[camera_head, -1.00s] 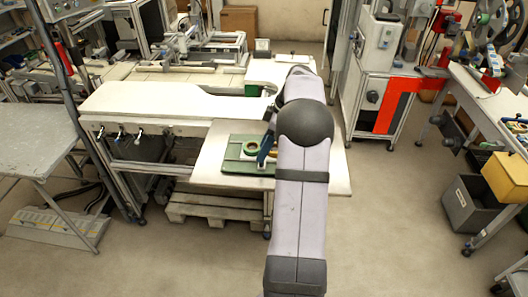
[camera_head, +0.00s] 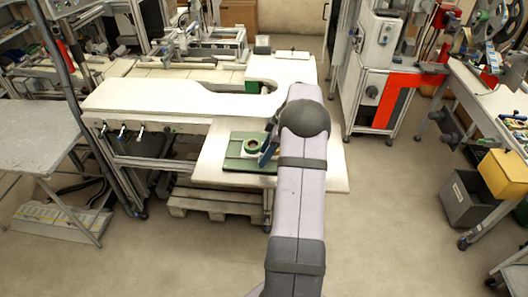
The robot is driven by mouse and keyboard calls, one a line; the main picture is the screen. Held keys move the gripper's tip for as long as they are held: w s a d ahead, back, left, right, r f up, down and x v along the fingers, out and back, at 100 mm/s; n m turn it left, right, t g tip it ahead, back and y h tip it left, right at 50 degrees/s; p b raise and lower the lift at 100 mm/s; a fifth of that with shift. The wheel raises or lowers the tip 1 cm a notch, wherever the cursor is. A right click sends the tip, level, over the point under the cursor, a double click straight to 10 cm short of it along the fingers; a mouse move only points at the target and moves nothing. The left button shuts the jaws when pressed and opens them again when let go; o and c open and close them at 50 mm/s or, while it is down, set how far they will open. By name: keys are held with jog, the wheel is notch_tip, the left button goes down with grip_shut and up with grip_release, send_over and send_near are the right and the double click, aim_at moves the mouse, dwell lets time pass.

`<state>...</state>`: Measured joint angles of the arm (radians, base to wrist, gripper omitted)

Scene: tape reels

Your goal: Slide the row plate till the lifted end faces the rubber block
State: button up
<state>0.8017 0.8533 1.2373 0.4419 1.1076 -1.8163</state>
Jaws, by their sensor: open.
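The green plate (camera_head: 238,165), which I take to be the row plate, lies flat on the white table near its front edge. A round reel (camera_head: 250,145) with a dark middle sits on it, with something pale just below it. My gripper (camera_head: 266,153), with blue parts, is over the right part of the plate, close beside the reel. The jaws are open; I cannot tell whether they touch anything. My arm hides the plate's right side. I cannot make out a lifted end or the rubber block.
The white table (camera_head: 215,152) has bare room left of the plate and a strip in front. A longer white bench (camera_head: 160,100) adjoins it behind. A side table with a yellow bin (camera_head: 505,175) stands far right.

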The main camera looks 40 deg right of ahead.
jog(key=shift+w+a+f, duration=0.15)
jog(key=shift+f, duration=0.4)
grip_shut()
jog(key=w+a+b, duration=0.2)
jog(key=w+a, duration=0.3)
jog(key=shift+w+a+b, duration=0.15)
jog(key=shift+a+b, duration=0.05)
jog(key=shift+b, duration=0.1)
jog(key=shift+w+a+r, duration=0.15)
jog(key=shift+w+a, duration=0.1)
grip_release()
jog(key=shift+w+a, duration=0.1)
jog(key=shift+a, duration=0.05)
